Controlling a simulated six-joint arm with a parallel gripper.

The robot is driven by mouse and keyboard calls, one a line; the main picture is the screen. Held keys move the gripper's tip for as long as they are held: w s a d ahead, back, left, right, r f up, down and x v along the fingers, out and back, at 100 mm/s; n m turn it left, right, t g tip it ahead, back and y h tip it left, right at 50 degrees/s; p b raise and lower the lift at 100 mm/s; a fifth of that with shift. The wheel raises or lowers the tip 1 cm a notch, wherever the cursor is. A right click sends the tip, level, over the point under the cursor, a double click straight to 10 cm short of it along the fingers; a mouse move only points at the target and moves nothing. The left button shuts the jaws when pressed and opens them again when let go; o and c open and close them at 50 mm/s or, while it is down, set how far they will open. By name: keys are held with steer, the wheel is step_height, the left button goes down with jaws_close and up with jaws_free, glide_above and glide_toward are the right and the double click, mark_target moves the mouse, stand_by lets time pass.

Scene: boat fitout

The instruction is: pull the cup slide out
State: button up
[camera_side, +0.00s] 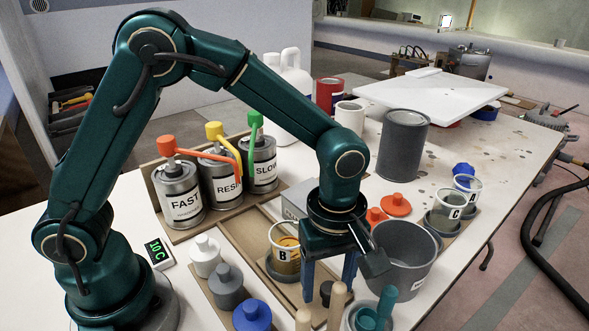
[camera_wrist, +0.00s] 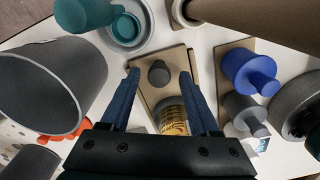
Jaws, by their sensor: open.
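The cup slide (camera_side: 317,313) is a flat tan board in a wooden track, with a dark grey knob (camera_side: 326,289) near its front end. Cup B (camera_side: 284,248), clear with amber liquid, stands in a dark round holder on the slide. My gripper (camera_side: 328,291) points down over the front end, its two blue fingers apart and nothing held. In the wrist view the knob (camera_wrist: 159,73) shows between the open fingertips (camera_wrist: 159,77), with cup B (camera_wrist: 173,117) behind it, partly hidden by the gripper. Whether the fingers touch the board is unclear.
A large grey bucket (camera_side: 401,258) stands close right of my gripper. Wooden handles and a teal tool (camera_side: 385,307) stand in front. Blue, grey and white lidded pegs (camera_side: 251,314) are to the left. FAST, RESIN and SLOW cans (camera_side: 180,196) stand behind left.

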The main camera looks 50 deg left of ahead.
steer(key=shift+r, duration=2)
steer(key=s+a+r+m+t, duration=0.2)
steer(key=s+a+r+t, duration=0.15)
steer(key=a+r, duration=0.6)
steer(key=s+a+f+m+t, duration=0.1)
steer(key=s+a+m+t, duration=0.1)
steer(key=s+m, duration=0.4)
steer(key=m, duration=0.5)
steer(key=shift+a+f+m, duration=0.15)
steer(key=shift+a+m, duration=0.05)
steer(key=shift+m, duration=0.1)
